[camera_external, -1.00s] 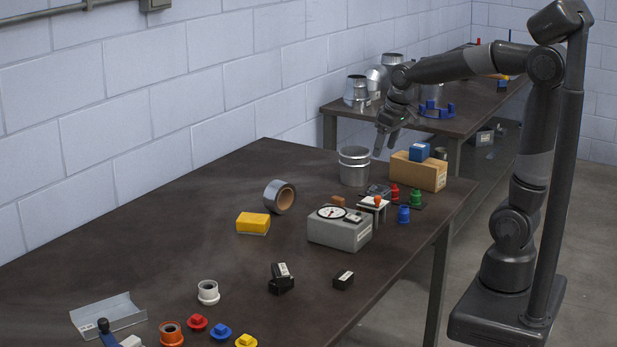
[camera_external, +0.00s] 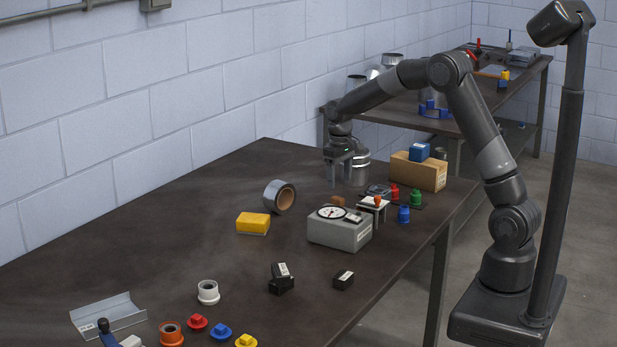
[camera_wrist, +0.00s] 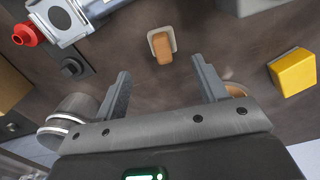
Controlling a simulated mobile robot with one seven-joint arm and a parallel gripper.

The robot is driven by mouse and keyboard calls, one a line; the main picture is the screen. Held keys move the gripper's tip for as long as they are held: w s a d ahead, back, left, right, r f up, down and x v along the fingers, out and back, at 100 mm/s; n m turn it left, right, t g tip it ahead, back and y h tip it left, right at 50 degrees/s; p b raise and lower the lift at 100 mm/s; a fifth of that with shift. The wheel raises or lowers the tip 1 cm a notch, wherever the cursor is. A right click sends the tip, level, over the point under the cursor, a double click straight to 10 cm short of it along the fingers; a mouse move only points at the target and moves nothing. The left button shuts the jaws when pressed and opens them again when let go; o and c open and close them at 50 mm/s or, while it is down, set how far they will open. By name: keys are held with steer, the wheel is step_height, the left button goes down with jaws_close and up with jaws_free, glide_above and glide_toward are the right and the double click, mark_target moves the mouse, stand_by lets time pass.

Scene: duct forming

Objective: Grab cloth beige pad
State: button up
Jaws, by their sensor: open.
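A small brown block (camera_wrist: 162,50) lies on a pale beige rounded square (camera_wrist: 153,37) in the wrist view, above the middle of the picture. This pale square is likely the beige pad; its cloth texture is too small to make out. In the external view the brown block (camera_external: 338,201) shows behind the grey gauge box, and the pale square is hidden or too small to tell. My gripper (camera_external: 341,180) is open and empty, pointing down beside the metal cup. In the wrist view the jaws (camera_wrist: 161,75) stand apart, with the block beyond and between their tips.
The metal cup (camera_external: 357,172) stands close to my gripper's right. The tape roll (camera_external: 279,197) and yellow block (camera_external: 253,223) lie to the left. The gauge box (camera_external: 340,232) stands in front. A cardboard box (camera_external: 418,172) stands to the right.

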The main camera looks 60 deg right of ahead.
mark_target(338, 197)
step_height(338, 197, down, 9)
steer(key=shift+w+a+f, duration=0.1)
steer(key=shift+a+f, duration=0.05)
steer(key=shift+f, duration=0.05)
steer(key=c, duration=1.1)
